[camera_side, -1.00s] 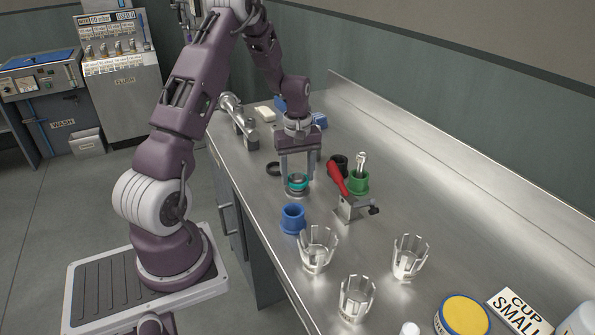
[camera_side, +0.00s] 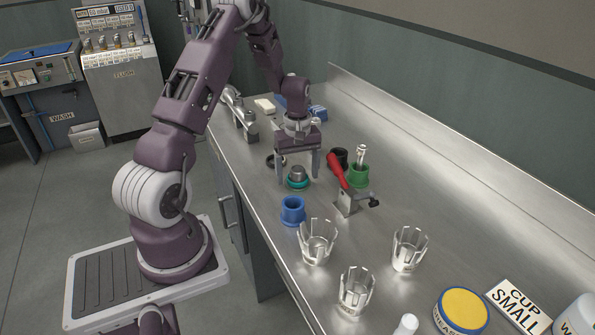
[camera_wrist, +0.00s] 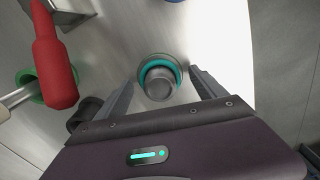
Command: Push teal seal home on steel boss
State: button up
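The teal seal (camera_side: 297,184) is a ring around the lower part of the steel boss (camera_side: 298,173) on the bench. In the wrist view the teal seal (camera_wrist: 171,63) rings the steel boss (camera_wrist: 159,83), whose top stands clear. How fully the ring is seated all round cannot be told. My gripper (camera_side: 298,181) is above the boss with its fingers apart, one on each side. In the wrist view my gripper (camera_wrist: 160,82) is open and holds nothing; both fingers look clear of the ring.

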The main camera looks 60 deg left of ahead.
jog(key=shift+r, duration=0.1)
notch_tip(320, 180, up, 7)
jog(key=shift+d, duration=0.1)
jog(key=s+d+r+m+t, duration=0.2)
jog(key=d+r+m, duration=0.4)
jog(key=d+r, duration=0.65)
jog(key=s+d+r+m+t, duration=0.1)
jog(key=s+d+r+m, duration=0.2)
jog(key=s+d+m, duration=0.2)
jog(key=s+d+r+m+t, duration=0.2)
jog(key=s+d+m, duration=0.3)
jog(key=s+d, duration=0.3)
jog(key=s+r, duration=0.1)
jog(key=s, duration=0.3)
jog(key=shift+s+t, duration=0.2)
jog(key=shift+t, duration=0.1)
